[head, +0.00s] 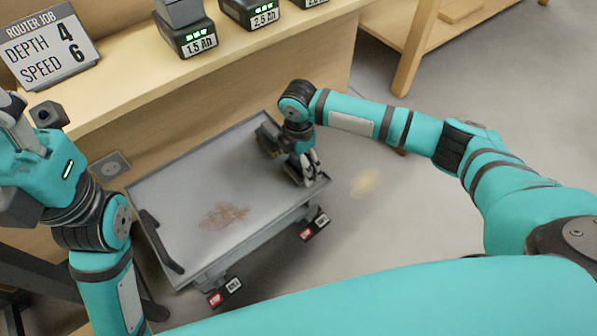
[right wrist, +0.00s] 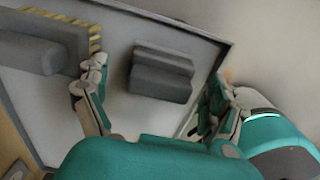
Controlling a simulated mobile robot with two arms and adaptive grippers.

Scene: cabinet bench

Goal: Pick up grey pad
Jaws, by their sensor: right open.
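A dark grey block with a stepped shape, seemingly the grey pad (right wrist: 162,75), lies on the grey cart top in the right wrist view. It sits between the spread fingers of my right gripper (right wrist: 156,82), with gaps on both sides. In the head view my right gripper (head: 304,170) is low over the cart's right end and hides most of that spot. It is open and empty. My left gripper (head: 18,118) is raised at the left edge of the head view, away from the cart; its jaw opening is unclear.
The cart (head: 180,192) has a raised rim, a dark handle and a brown stain. The wooden bench (head: 130,95) behind holds batteries (head: 190,40) and a sign (head: 48,48).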

